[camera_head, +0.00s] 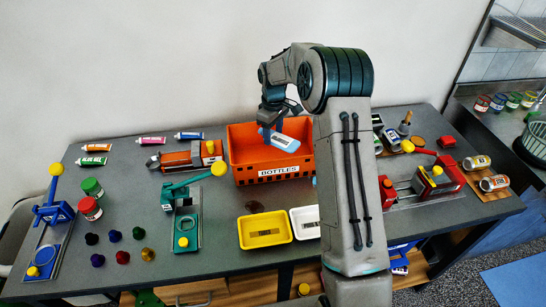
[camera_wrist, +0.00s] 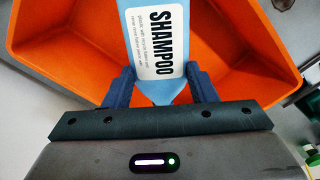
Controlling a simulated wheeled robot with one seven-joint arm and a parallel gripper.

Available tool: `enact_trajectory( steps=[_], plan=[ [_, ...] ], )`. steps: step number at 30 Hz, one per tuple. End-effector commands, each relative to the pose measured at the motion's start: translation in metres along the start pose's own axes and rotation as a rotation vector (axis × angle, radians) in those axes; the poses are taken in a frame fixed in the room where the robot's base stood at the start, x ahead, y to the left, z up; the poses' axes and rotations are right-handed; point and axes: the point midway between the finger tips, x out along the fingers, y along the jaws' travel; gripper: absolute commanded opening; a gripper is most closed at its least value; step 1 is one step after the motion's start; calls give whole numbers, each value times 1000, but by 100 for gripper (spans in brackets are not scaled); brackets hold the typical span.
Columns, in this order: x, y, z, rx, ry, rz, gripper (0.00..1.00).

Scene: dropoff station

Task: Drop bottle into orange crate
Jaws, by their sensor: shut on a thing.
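The bottle is a light blue shampoo bottle (camera_head: 283,142) with a white label. My gripper (camera_head: 268,127) is shut on it near one end and holds it over the orange crate (camera_head: 238,138), which is marked BOTTLES. In the wrist view the bottle (camera_wrist: 130,15) lies between the two dark blue fingers of my gripper (camera_wrist: 158,88), its label reading SHAMPOO. The orange walls of the crate (camera_wrist: 50,45) show behind and around it. The far end of the bottle is cut off by the top of the wrist view. Part of the crate's right side is close to my arm.
A yellow tray (camera_head: 264,242) and a white tray (camera_head: 297,228) stand in front of the crate. A teal device (camera_head: 186,225) and an orange-grey device (camera_head: 180,160) stand to its left. Several paint tubes lie at the back left. Cans (camera_head: 477,162) lie on the right.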

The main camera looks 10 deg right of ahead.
Motion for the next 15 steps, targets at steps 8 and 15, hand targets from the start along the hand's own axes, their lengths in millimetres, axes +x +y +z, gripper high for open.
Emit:
enact_trajectory(
  steps=[8,15],
  plan=[
    [-1,0,0,0,0,0,77],
    [-2,0,0,0,1,0,77]
  ],
)
